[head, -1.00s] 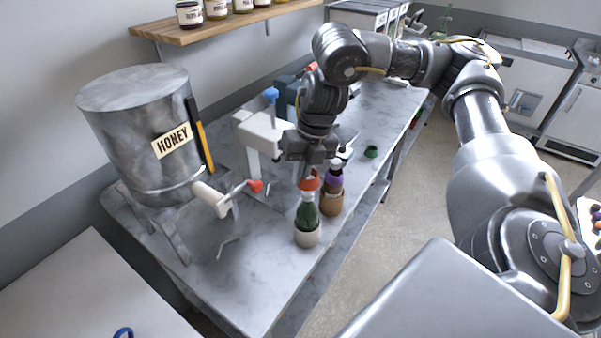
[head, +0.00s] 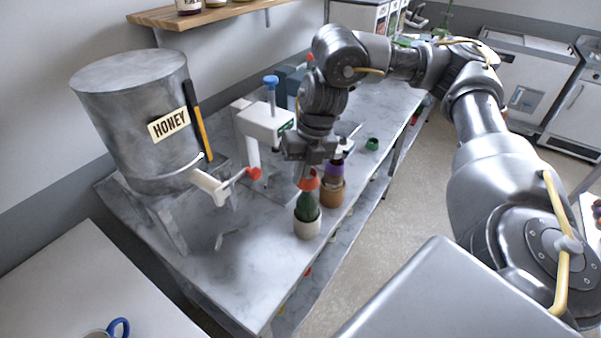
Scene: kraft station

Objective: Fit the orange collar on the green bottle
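The green bottle (head: 306,208) stands upright in a cream cup (head: 307,229) near the front edge of the grey marbled bench. My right gripper (head: 308,174) points down directly above it, shut on the orange collar (head: 309,183). The collar is at the top of the bottle and covers its neck from this view. I cannot tell whether it touches the bottle or how far around the neck it sits. The fingers partly hide the collar. My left gripper is not in view.
A purple-topped bottle (head: 334,170) in a brown cup (head: 331,194) stands close behind on the right. A honey tank (head: 135,120) with a red-handled tap (head: 253,173) and a white press (head: 262,122) are on the left. A green ring (head: 372,144) lies farther back.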

